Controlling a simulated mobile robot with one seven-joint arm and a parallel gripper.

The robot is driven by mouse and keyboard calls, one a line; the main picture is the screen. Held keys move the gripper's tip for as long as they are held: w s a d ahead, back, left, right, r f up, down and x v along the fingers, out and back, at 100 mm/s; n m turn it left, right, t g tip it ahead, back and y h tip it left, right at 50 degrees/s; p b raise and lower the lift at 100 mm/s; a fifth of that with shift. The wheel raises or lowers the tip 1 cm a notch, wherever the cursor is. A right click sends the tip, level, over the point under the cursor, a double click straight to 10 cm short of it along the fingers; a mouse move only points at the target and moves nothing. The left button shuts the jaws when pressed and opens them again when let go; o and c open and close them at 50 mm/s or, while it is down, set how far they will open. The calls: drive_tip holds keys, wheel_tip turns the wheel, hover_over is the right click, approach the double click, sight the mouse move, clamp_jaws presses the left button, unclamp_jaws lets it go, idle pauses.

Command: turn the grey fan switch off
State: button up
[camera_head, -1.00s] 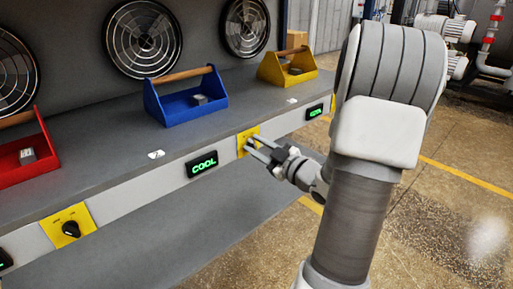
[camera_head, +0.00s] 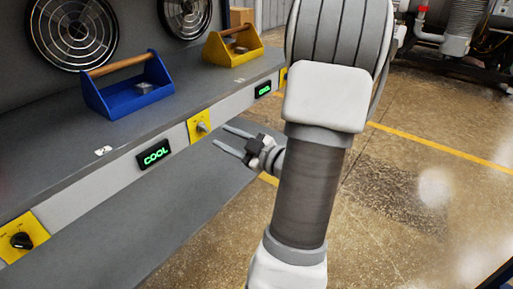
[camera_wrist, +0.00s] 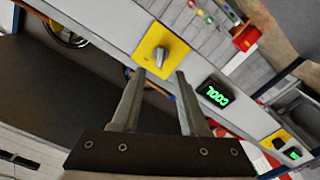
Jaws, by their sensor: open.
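The grey fan switch (camera_head: 202,127) is a knob on a yellow plate on the front edge of the bench, right of a lit COOL display (camera_head: 153,153). In the wrist view the grey knob (camera_wrist: 158,58) sits on its yellow plate (camera_wrist: 177,48), just beyond the fingertips. My gripper (camera_head: 220,136) is open and empty, right of the plate, with a visible gap to it. In the wrist view my gripper (camera_wrist: 159,75) has its fingers parted, the knob roughly centred beyond the gap. I cannot read the plate's labels.
A black knob (camera_head: 21,241) is on another yellow plate at the lower left. A blue toolbox (camera_head: 128,96) and a yellow toolbox (camera_head: 229,52) stand on the bench, with round fans (camera_head: 73,32) behind. A second display (camera_head: 263,89) is farther right. Floor to the right is open.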

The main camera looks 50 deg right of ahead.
drive_tip(key=s+p, duration=0.1)
drive_tip(key=s, duration=0.9)
drive_tip(key=shift+s+d, duration=0.35)
